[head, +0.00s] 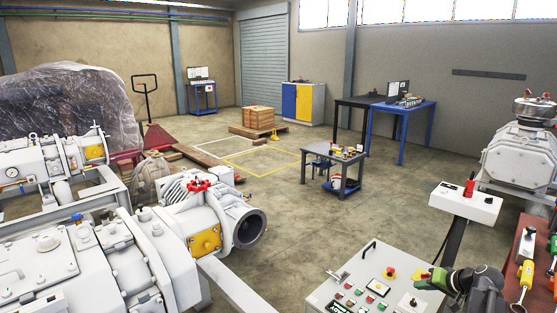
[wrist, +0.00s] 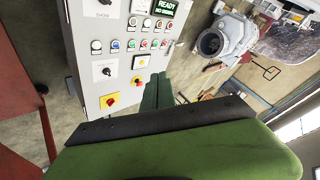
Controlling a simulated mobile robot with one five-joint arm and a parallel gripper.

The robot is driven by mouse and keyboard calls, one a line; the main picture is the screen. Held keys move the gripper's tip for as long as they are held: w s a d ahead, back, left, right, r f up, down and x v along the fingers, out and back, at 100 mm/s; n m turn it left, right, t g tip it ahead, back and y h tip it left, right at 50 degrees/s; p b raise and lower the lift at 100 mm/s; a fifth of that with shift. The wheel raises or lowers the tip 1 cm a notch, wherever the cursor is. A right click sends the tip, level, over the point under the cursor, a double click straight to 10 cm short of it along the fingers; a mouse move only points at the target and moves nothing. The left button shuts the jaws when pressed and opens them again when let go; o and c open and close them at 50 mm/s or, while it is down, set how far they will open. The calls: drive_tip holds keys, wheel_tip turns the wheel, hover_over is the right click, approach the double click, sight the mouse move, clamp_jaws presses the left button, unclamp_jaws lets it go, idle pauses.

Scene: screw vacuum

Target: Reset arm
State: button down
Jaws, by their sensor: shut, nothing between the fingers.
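My gripper (head: 436,280) is at the lower right of the head view, above the right part of a light grey control panel (head: 330,291). In the wrist view its two green fingers (wrist: 158,88) lie side by side, closed, with nothing between them. The panel face (wrist: 120,73) is beside and beyond the fingers, with several buttons, a lit READY display (wrist: 160,7), a red-and-yellow knob (wrist: 108,101) and a yellow-framed switch (wrist: 140,62). I cannot tell the exact gap between fingers and panel.
A white pedestal box (head: 466,203) with a red device stands behind the gripper. A red tool bench (head: 515,270) is at the right. Large grey pump machinery (head: 110,255) fills the left. Open floor (head: 300,225) lies beyond the panel, with a small cart (head: 335,175).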

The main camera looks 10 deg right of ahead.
drive_tip(key=w+a+f+n+g+y+b, duration=0.15)
drive_tip(key=w+a+f+b, duration=0.25)
drive_tip(key=a, duration=0.5)
drive_tip(key=w+a+f+n+b, duration=0.25)
drive_tip(key=a+f, duration=0.25)
drive_tip(key=a, duration=0.4)
drive_tip(key=w+a+f+n+g+y+b, duration=0.1)
drive_tip(key=w+a+f+b, duration=0.3)
drive_tip(key=a, duration=0.5)
drive_tip(key=s+a+f+n+g+b, duration=0.1)
drive_tip(key=a+f+n+g+b, duration=0.2)
drive_tip(key=a, duration=0.5)
drive_tip(key=s+a+f+g+b, duration=0.1)
drive_tip(key=a+f+b, duration=0.2)
drive_tip(key=a+f, duration=0.45)
drive_tip(key=s+a+f+g+h+b, duration=0.2)
drive_tip(key=s+a+f+h+b, duration=0.15)
drive_tip(key=s+a, duration=0.3)
drive_tip(key=s+d+m+h, duration=0.1)
drive_tip(key=s+d, duration=0.2)
drive_tip(key=d, duration=0.2)
wheel_tip(320, 180, up, 38)
drive_tip(key=p, duration=3.8)
drive_tip(key=shift+w+a+f, duration=0.2)
drive_tip(key=shift+a+f, duration=0.05)
drive_tip(key=shift+a, duration=0.1)
drive_tip(key=shift+a+g, duration=0.1)
drive_tip(key=shift+g, duration=0.15)
